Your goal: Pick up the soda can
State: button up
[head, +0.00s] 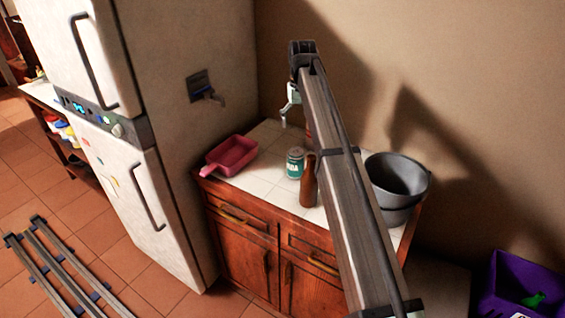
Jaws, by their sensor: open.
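The soda can (295,163) is teal and white. It stands upright on the white tiled top of the wooden cabinet, just left of a brown bottle (309,182). My gripper (285,121) is small in the head view, at the far end of my arm. It appears above the back of the counter, higher in the picture than the can and apart from it. It is open, and I see nothing held in it. My arm hides part of the counter right of the bottle.
A pink-red pan (232,156) lies left of the can. A grey bucket (397,185) stands at the counter's right end. A reddish item (308,130) is partly hidden behind my arm.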

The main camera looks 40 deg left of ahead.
aim_at(297, 150)
jog(key=f+p, duration=0.1)
jog(key=f, duration=0.5)
jog(key=f+p, duration=0.2)
jog(key=f, duration=0.4)
jog(key=shift+s+a, duration=0.2)
jog(key=shift+s+f+p, duration=0.1)
jog(key=shift+f+p, duration=1.4)
jog(key=shift+f, duration=1.1)
jog(key=c, duration=0.9)
